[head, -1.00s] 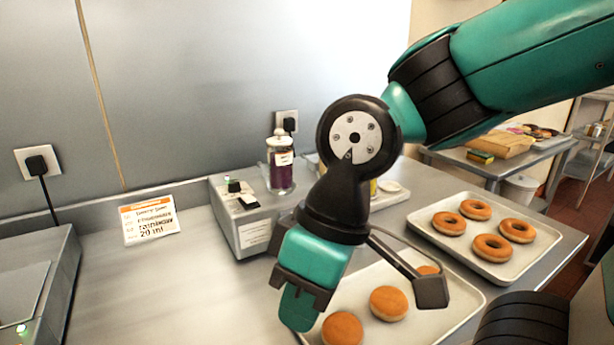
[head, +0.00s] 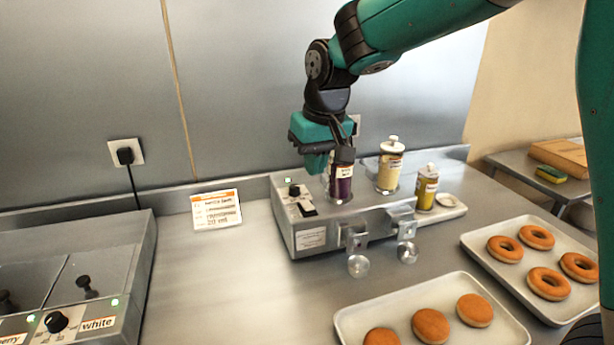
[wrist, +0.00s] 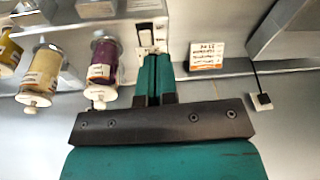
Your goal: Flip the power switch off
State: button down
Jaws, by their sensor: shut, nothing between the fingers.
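The metal machine (head: 340,222) has a sloped control panel at its left end. My gripper (head: 316,168) is shut and empty, pointing down above and just behind the panel, beside the purple bottle (head: 341,188). In the wrist view, my closed fingers (wrist: 155,58) point at the panel end of the machine.
Yellow bottles (head: 390,168) stand right of the purple one (wrist: 103,62). A printed card (head: 215,209) leans at the wall. Another machine (head: 90,275) with knobs sits at left. Doughnut trays (head: 345,318) are at front right. The counter between the machines is clear.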

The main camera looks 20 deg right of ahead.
jog(key=m+h+p, duration=0.1)
jog(key=m, duration=0.1)
send_over(307, 206)
jog(key=s, duration=0.2)
jog(key=shift+r, duration=0.4)
jog(key=shift+f, duration=0.15)
jog(key=f+p, duration=0.1)
jog(key=f, duration=0.3)
jog(key=w+f+p, duration=0.1)
jog(key=f+p, duration=0.1)
jog(key=f, duration=0.2)
jog(key=f+p, duration=0.2)
jog(key=f, duration=0.2)
jog(key=shift+w+f, duration=0.1)
jog(key=shift+w, duration=0.15)
jog(key=shift+f, duration=0.65)
